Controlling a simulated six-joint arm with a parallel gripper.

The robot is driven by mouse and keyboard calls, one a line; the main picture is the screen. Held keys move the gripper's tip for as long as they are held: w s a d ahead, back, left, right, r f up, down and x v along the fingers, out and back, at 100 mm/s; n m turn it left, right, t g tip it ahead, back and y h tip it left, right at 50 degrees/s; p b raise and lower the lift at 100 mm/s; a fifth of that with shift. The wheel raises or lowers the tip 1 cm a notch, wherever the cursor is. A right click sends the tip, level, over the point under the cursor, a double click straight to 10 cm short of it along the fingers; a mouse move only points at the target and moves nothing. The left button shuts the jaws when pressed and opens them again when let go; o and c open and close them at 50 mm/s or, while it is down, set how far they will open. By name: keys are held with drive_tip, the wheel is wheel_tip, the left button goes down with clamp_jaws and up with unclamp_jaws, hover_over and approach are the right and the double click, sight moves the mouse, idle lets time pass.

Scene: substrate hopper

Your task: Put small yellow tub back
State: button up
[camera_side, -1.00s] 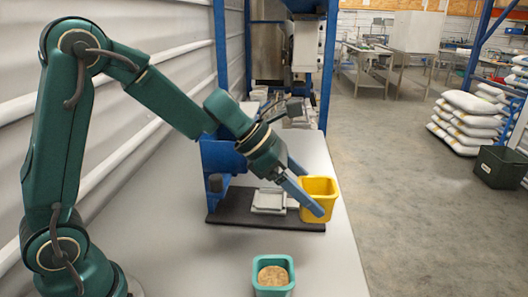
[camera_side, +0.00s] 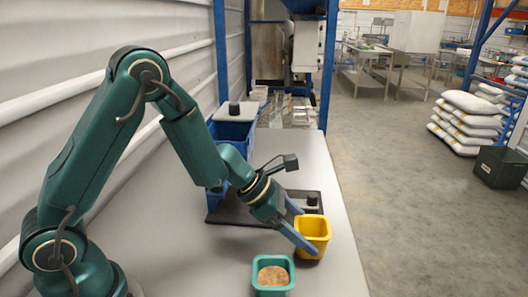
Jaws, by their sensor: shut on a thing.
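The small yellow tub (camera_side: 313,239) is upright near the right edge of the table, in front of the dark mat. My gripper (camera_side: 307,231) is shut on it, with blue fingers at its left side and front. The tub looks empty from what shows of its inside. I cannot tell whether its base touches the table.
A teal tub (camera_side: 272,277) with brown material stands just in front, left of the yellow tub. Behind are the dark mat (camera_side: 235,217), a blue hopper (camera_side: 232,132) and blue posts (camera_side: 328,70). The table (camera_side: 190,262) is bare at front left.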

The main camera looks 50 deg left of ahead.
drive_tip(key=shift+f, duration=0.35)
drive_tip(key=shift+f, duration=0.2)
drive_tip(key=o, duration=1.1)
